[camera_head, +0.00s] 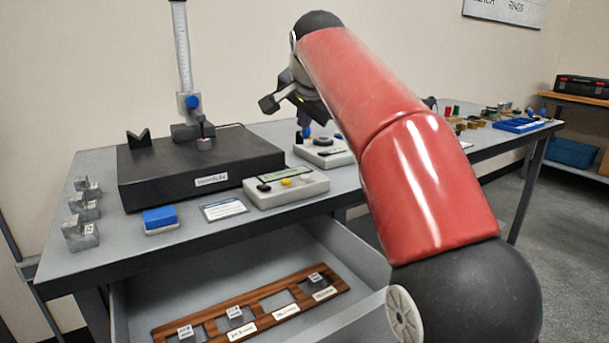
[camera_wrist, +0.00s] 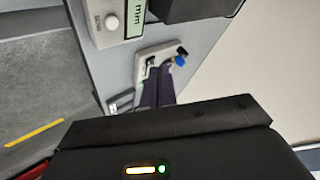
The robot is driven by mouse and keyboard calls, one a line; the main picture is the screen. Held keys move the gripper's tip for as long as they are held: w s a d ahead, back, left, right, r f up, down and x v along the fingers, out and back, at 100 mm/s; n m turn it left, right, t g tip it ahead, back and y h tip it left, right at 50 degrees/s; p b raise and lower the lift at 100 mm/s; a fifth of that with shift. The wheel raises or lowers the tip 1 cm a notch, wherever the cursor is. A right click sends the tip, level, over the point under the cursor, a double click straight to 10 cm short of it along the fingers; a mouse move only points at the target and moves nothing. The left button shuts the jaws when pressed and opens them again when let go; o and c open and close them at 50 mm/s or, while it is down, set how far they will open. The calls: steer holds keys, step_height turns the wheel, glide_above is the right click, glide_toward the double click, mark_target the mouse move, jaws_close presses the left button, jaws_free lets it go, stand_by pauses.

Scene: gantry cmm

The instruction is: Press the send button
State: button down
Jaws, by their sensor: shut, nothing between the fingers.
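My arm partly hides the gripper in the head view.
The second grey device (camera_head: 325,152) stands behind and right of the control box. A black granite base (camera_head: 200,168) with a column gauge, a blue block (camera_head: 160,217) and a small card (camera_head: 223,209) stand left. An open drawer (camera_head: 345,245) juts out below.

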steer(key=b, duration=0.7)
glide_above(305, 181)
steer(key=shift+f, duration=4.35)
steer(key=shift+f, duration=0.1)
steer(key=shift+f, duration=0.3)
steer(key=shift+f+b, duration=0.4)
steer(key=shift+f, duration=0.1)
steer(key=shift+r, duration=0.1)
steer(key=shift+r+p, duration=0.85)
steer(key=shift+p, duration=0.1)
step_height(305, 181, up, 5)
steer(key=p, duration=0.5)
